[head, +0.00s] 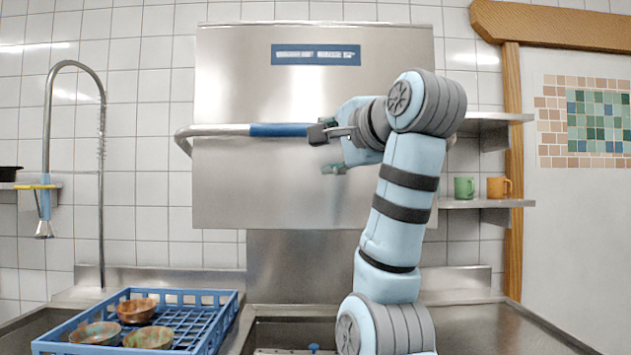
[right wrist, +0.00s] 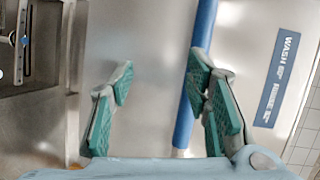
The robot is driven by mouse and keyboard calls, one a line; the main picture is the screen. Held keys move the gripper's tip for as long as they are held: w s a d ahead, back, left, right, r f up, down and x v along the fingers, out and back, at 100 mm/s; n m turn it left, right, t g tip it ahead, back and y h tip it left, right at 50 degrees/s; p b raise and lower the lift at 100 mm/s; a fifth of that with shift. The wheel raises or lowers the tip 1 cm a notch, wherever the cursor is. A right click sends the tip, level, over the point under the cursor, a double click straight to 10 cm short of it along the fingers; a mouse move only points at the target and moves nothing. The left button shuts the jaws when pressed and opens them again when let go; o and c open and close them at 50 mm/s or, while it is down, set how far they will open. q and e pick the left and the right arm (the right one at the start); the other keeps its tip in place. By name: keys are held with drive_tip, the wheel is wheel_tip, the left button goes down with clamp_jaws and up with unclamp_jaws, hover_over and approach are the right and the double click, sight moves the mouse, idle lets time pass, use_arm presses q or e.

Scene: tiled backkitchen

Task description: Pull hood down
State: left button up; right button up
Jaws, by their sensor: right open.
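The steel hood (head: 270,195) stands raised, with a gap between its lower edge and the counter. A bar handle (head: 222,131) with a blue grip (head: 277,130) crosses its front. My right gripper (head: 326,151) is open at the grip's right end, one finger at about bar height and the other below it. In the right wrist view, the blue grip (right wrist: 207,25) passes behind one finger of the open gripper (right wrist: 160,80), not midway between the pads. I cannot tell whether they touch. My left gripper is not in view.
A blue dish rack (head: 225,320) with several bowls (head: 137,310) sits on the left counter. A spray tap (head: 45,195) stands at the left. Shelves at the right hold a green mug (head: 464,188) and an orange mug (head: 497,187). Space below the hood looks clear.

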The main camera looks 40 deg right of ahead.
drive_tip(key=s+d+r+m+t, duration=0.1)
drive_tip(key=s+r, duration=0.4)
drive_tip(key=s, duration=0.1)
drive_tip(key=p+x, duration=0.4)
drive_tip(key=x, duration=1)
drive_tip(key=shift+w+r, duration=0.1)
drive_tip(key=shift+w, duration=0.2)
drive_tip(key=shift+w+d, duration=0.1)
drive_tip(key=shift+w, duration=0.3)
clamp_jaws()
